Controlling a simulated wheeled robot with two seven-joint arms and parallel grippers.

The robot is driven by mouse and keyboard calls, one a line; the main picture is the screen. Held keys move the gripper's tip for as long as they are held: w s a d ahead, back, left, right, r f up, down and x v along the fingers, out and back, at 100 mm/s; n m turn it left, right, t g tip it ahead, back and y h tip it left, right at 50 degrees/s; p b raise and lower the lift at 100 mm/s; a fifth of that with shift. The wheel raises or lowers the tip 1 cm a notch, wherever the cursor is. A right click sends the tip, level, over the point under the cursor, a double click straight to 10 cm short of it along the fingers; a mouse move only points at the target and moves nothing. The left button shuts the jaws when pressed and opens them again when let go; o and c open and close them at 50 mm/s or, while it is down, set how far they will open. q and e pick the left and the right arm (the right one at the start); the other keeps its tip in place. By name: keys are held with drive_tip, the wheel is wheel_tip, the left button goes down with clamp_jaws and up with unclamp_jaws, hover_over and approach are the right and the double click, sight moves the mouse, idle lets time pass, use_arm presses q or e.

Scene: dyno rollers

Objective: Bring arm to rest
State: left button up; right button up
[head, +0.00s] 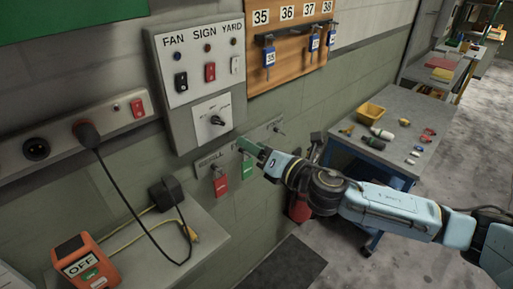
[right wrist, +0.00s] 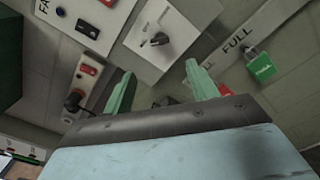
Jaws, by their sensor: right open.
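My right arm reaches in from the right in the head view. Its gripper (head: 256,151) is in front of the wall, just below the grey switch panel (head: 165,62) and close to the green tag (head: 248,170). In the right wrist view the two green fingers of the right gripper (right wrist: 162,84) stand apart with nothing between them. The rotary switch (head: 216,119) on the panel also shows beyond the fingers in the right wrist view (right wrist: 158,40). My left gripper is not in view.
A red tag (head: 220,183) hangs beside the green one. A key board (head: 290,45) is above. An orange device (head: 84,264) and black cable are at left. Floor shows at right.

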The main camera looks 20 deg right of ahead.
idle(0.3)
drive_tip(key=w+d+f+m+g+h+b, duration=0.1)
drive_tip(key=d+f+m+h+b, duration=0.2)
drive_tip(key=f, duration=0.8)
drive_tip(key=d+f+m+g+h, duration=0.1)
drive_tip(key=d+f+m+g, duration=0.15)
drive_tip(key=f+m, duration=0.55)
drive_tip(key=s+d+f+m+g+h+b, duration=0.1)
drive_tip(key=s+d+f+m, duration=0.15)
drive_tip(key=f, duration=0.55)
drive_tip(key=s+d+f+m+g+h+b, duration=0.15)
drive_tip(key=s+f, duration=0.25)
drive_tip(key=f, duration=0.5)
drive_tip(key=s+d+f+m+g+b, duration=0.1)
drive_tip(key=s+f+m, duration=0.15)
drive_tip(key=f, duration=0.55)
drive_tip(key=s+a+f+m+g+b, duration=0.2)
drive_tip(key=s+f+m+g, duration=0.4)
drive_tip(key=s+f, duration=1.25)
drive_tip(key=s+a+f+m+g+b, duration=0.1)
drive_tip(key=s+a+f+m, duration=0.2)
drive_tip(key=s, duration=0.7)
drive_tip(key=s+a+f+m+g+b, duration=0.1)
drive_tip(key=s+a+f+m+g, duration=0.1)
drive_tip(key=s, duration=0.9)
wheel_tip(320, 180, down, 2)
drive_tip(key=shift+a+f+m, duration=0.1)
drive_tip(key=shift+a+m, duration=0.3)
drive_tip(key=shift+m, duration=0.25)
drive_tip(key=shift+w, duration=0.1)
